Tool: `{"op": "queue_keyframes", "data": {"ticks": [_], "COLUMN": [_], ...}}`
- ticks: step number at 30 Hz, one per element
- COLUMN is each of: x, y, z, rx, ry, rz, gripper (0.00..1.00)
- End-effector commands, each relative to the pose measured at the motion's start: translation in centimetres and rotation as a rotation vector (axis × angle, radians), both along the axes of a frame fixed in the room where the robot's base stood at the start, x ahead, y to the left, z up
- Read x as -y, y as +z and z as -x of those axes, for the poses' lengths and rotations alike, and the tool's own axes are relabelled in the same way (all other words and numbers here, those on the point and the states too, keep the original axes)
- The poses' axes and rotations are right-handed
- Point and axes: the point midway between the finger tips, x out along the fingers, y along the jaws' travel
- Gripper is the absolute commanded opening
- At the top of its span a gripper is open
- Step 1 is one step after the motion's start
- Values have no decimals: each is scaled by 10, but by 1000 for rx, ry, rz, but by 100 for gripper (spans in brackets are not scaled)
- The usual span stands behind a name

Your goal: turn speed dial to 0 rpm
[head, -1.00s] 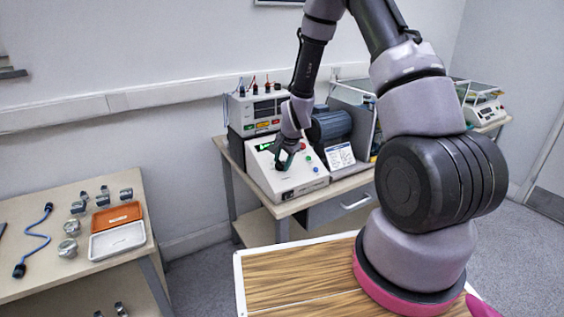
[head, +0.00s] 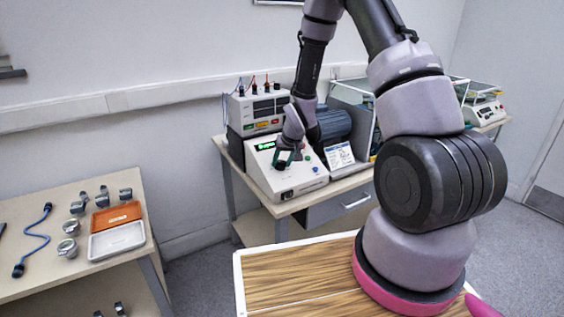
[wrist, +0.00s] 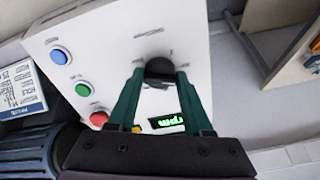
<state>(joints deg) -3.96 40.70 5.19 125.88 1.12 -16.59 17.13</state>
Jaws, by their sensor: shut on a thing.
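The speed dial (wrist: 159,70) is a round black knob on the sloped face of a white control box (head: 262,172). In the wrist view my gripper (wrist: 160,76) has its two green fingers on either side of the dial, shut on it. In the head view my gripper (head: 286,160) reaches down onto the box face and partly hides the dial. A green lit display (wrist: 167,121) ends in "rpm"; its digits are hidden by a finger. In the head view the display (head: 265,146) is lit but too small to read. The dial's pointer and scale are not readable.
Blue (wrist: 59,56), green (wrist: 82,90) and red (wrist: 99,118) buttons sit beside the dial. A grey-blue motor (head: 333,124) and a printed card (head: 340,156) stand right of the box. An instrument with leads (head: 258,108) stands behind it. A side table (head: 60,270) holds small parts.

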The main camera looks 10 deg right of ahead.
Motion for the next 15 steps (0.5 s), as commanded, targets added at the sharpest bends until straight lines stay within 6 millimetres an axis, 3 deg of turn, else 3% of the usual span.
{"op": "queue_keyframes", "data": {"ticks": [15], "x": [1], "y": [0], "z": [0], "rx": [65], "ry": [441], "rz": [199], "gripper": [0]}}
